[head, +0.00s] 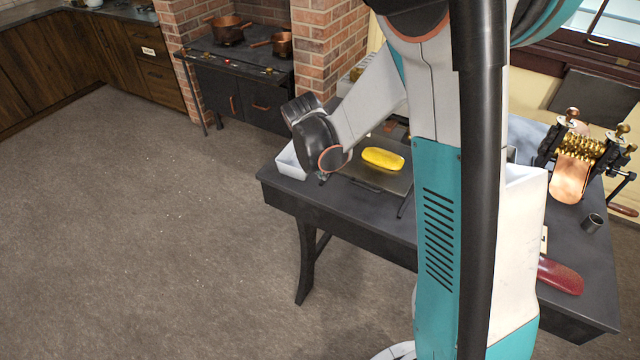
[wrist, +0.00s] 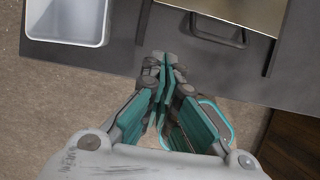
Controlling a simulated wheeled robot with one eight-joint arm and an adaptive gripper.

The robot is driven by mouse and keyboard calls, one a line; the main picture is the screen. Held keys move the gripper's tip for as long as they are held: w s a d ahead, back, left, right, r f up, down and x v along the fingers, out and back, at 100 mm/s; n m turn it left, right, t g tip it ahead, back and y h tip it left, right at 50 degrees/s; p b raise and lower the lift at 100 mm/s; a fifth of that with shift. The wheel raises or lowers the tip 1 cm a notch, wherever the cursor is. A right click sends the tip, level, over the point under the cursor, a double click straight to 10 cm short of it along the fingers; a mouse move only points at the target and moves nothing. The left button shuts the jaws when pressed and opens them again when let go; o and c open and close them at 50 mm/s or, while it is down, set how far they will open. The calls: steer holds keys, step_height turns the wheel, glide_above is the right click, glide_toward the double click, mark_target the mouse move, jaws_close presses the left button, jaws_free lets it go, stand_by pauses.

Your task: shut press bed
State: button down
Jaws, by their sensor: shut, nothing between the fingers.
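A flat metal plate (head: 395,181), which I take to be the press bed, lies on the dark table (head: 350,212) with a yellow slab (head: 383,158) on it. In the wrist view the plate (wrist: 232,10) shows at the top right, with a dark handle (wrist: 215,36) along its near edge. My gripper (wrist: 163,62) is shut and empty, at the table's edge left of and nearer than the handle. They look apart. In the head view my gripper (head: 323,179) is small, and my arm hides part of the table.
A white bin (head: 290,168) stands on the table left of the plate; it also shows in the wrist view (wrist: 68,18). A copper and brass roller machine (head: 575,165), a small dark cup (head: 592,224) and a red item (head: 560,276) are at the right. The floor at left is clear.

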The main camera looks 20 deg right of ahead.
mark_target(338, 180)
steer(key=b+x, duration=0.3)
steer(key=x, duration=0.6)
steer(key=shift+d+f+b, duration=0.1)
steer(key=shift+f+b, duration=0.2)
steer(key=shift+f, duration=0.1)
steer(key=w+d+b, duration=0.1)
steer(key=w+d, duration=0.1)
steer(key=shift+d, duration=0.3)
steer(key=shift+w+d+r, duration=0.15)
steer(key=shift+w+d, duration=0.15)
steer(key=shift+w+d, duration=0.2)
steer(key=shift+d, duration=0.05)
steer(key=w+d, duration=0.1)
steer(key=d, duration=0.1)
steer(key=w+d, duration=0.4)
steer(key=shift+d, duration=0.2)
